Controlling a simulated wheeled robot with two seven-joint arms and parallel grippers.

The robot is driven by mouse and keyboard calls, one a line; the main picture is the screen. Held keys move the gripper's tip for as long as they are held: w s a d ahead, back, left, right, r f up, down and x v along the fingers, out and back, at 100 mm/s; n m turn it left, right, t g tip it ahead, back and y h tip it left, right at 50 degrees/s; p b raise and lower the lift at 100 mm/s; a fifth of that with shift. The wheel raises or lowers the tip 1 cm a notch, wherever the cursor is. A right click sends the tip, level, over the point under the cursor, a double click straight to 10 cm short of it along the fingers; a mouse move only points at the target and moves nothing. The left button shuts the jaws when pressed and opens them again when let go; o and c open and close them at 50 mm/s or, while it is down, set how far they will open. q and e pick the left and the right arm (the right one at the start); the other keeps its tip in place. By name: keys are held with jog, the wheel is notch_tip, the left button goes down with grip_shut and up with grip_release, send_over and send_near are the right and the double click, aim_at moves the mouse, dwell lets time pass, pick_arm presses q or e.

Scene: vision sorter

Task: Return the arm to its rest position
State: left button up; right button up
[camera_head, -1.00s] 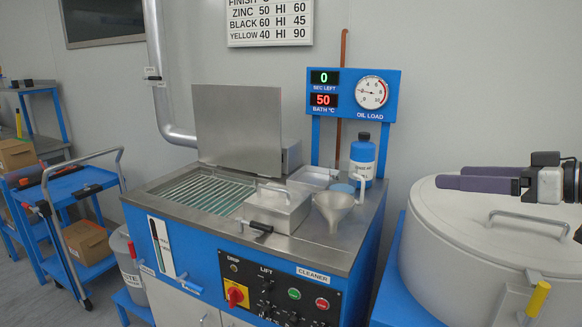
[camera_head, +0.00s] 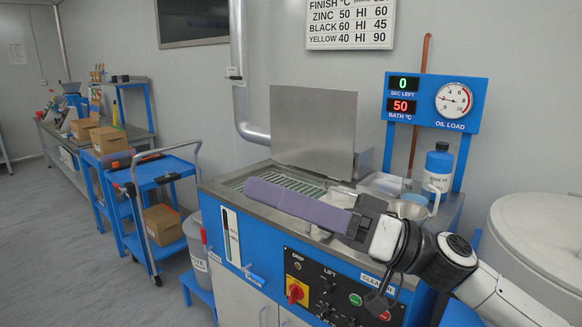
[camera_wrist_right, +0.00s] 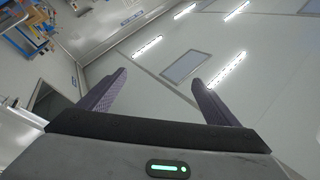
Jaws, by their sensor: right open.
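My right gripper (camera_head: 296,203), with long purple-grey fingers, is in front of the blue washing machine, at the height of its top in the head view. Its arm comes in from the lower right. In the right wrist view the two fingers (camera_wrist_right: 155,85) stand well apart with nothing between them. Behind them that view shows the ceiling with its light strips. My left gripper is not in view.
The cleaner (camera_head: 330,270) has a raised steel lid (camera_head: 313,130), a display panel (camera_head: 436,103) and a blue-capped bottle (camera_head: 438,168). A white round drum (camera_head: 545,240) stands at the right. A blue cart (camera_head: 160,172) stands at the left. Grey floor (camera_head: 60,240) is clear at the lower left.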

jog(key=s+d+f+m+t+h, duration=0.15)
jog(key=d+f+h, duration=0.25)
jog(key=f, duration=0.9)
jog(key=d+f+m+t+h, duration=0.1)
jog(key=d+f+t+h, duration=0.15)
jog(key=f, duration=0.95)
jog(key=s+d+f+m+t+h, duration=0.15)
jog(key=d+f+h, duration=0.3)
jog(key=f, duration=0.85)
jog(key=s+d+f+n+g+h, duration=0.15)
jog(key=s+d+f+h, duration=0.75)
jog(key=s+d+f, duration=1)
pick_arm(q)
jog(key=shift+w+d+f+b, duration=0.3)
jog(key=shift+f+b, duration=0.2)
jog(key=shift+b, duration=0.5)
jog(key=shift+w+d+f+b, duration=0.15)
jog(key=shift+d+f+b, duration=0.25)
jog(key=shift+b, duration=0.6)
pick_arm(e)
jog(key=w+a+m, duration=0.1)
jog(key=a+m, duration=0.1)
jog(key=a, duration=0.4)
jog(key=w+a+m+y, duration=0.1)
jog(key=a+m, duration=0.2)
jog(key=a, duration=0.3)
jog(key=shift+w+a+f, duration=0.25)
jog(key=shift+a+f, duration=0.05)
jog(key=shift+f, duration=0.15)
